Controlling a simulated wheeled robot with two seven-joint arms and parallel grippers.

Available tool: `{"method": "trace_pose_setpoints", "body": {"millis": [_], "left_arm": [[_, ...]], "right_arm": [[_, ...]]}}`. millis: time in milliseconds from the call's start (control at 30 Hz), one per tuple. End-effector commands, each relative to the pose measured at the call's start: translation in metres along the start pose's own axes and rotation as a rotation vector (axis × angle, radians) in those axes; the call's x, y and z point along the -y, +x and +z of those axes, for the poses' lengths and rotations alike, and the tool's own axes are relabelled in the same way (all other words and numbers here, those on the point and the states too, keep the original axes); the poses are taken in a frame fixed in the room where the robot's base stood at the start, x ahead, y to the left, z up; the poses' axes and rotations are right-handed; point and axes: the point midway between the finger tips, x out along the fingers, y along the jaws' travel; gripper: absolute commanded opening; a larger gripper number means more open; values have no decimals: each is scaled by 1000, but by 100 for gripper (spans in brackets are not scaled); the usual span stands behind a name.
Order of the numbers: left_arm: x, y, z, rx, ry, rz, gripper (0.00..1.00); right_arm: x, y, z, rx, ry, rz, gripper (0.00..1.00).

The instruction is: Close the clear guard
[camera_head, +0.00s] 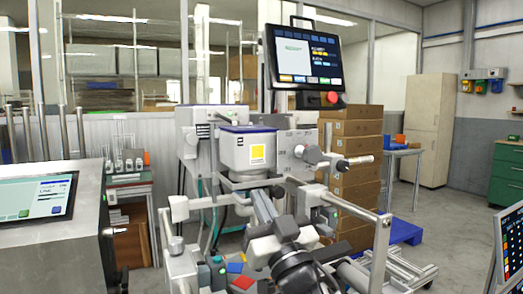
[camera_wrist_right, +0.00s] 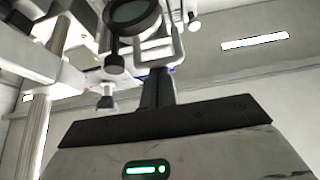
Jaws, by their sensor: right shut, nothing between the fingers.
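The machine (camera_head: 247,150) stands in the middle of the head view, with a white head that carries a yellow label. I cannot make out a clear guard panel on it, nor how far it is open. A pale horizontal bar (camera_head: 212,201) with a white end block runs across its front. My right arm reaches up from below, and my right gripper (camera_head: 264,204) is in front of the machine, under the white head. In the right wrist view its dark fingers (camera_wrist_right: 158,88) are together and empty. Pale bars and a dark round part (camera_wrist_right: 132,17) are beyond them. My left gripper is not in view.
A monitor (camera_head: 303,58) with a red button stands above the machine. A steel console (camera_head: 90,230) with a screen is at the left. Stacked brown boxes (camera_head: 352,170) and a metal rail (camera_head: 381,240) are at the right. Open floor (camera_head: 450,225) lies farther right.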

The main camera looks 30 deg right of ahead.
Motion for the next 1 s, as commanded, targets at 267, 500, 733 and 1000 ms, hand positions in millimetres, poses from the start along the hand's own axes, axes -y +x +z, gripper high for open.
{"method": "trace_pose_setpoints", "body": {"millis": [267,500,733,1000], "left_arm": [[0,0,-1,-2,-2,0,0],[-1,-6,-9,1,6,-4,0],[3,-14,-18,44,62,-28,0],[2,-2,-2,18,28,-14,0]], "right_arm": [[0,-1,5,13,1,2,0],[1,5,-6,12,3,1,0],[6,21,-44,6,8,-9,0],[5,-53,-31,6,7,-8,0]]}}
